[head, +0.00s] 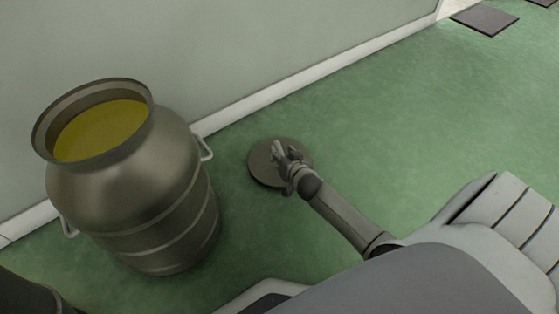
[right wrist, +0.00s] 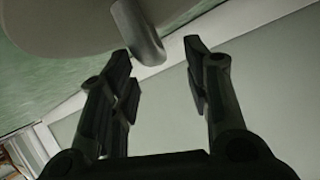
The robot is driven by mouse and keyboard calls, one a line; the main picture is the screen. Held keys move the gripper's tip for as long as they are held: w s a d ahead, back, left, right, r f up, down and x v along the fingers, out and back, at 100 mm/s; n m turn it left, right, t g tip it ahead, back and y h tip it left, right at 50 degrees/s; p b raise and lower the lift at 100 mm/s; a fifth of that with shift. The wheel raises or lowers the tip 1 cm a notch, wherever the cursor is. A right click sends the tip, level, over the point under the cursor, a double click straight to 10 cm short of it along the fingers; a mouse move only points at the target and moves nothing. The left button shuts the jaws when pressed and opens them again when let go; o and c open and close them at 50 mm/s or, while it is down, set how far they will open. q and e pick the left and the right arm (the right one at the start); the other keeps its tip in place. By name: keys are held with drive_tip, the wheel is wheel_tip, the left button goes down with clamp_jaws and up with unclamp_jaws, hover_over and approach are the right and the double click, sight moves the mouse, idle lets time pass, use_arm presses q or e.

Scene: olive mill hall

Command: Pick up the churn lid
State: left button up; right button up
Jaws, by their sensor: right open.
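The churn lid (head: 260,174) is a dark grey round disc lying on the green floor, right of the churn. My right gripper (head: 282,150) is over the lid and hides part of it. In the right wrist view the lid (right wrist: 60,28) fills the upper left, and its grey handle (right wrist: 138,32) stands just ahead of the gap between my open fingers (right wrist: 160,56). The fingers are not closed on it; whether one touches it I cannot tell. My left gripper is not in view.
A metal churn (head: 130,205) with side handles stands open at left, filled with yellow-green liquid (head: 102,130). A pale wall with a white skirting (head: 290,82) runs behind. Dark square plates (head: 484,20) lie on the floor at top right. The floor (head: 390,125) between is clear.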

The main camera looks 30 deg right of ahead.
sight(281, 152)
drive_tip(key=b+x, duration=0.4)
drive_tip(key=shift+s+d+f, duration=0.1)
drive_tip(key=shift+d+f, duration=0.15)
drive_tip(key=shift+f, duration=0.05)
drive_tip(key=shift+w+d+b, duration=0.1)
drive_tip(key=shift+w+b, duration=0.3)
drive_tip(key=shift+w, duration=0.1)
clamp_jaws()
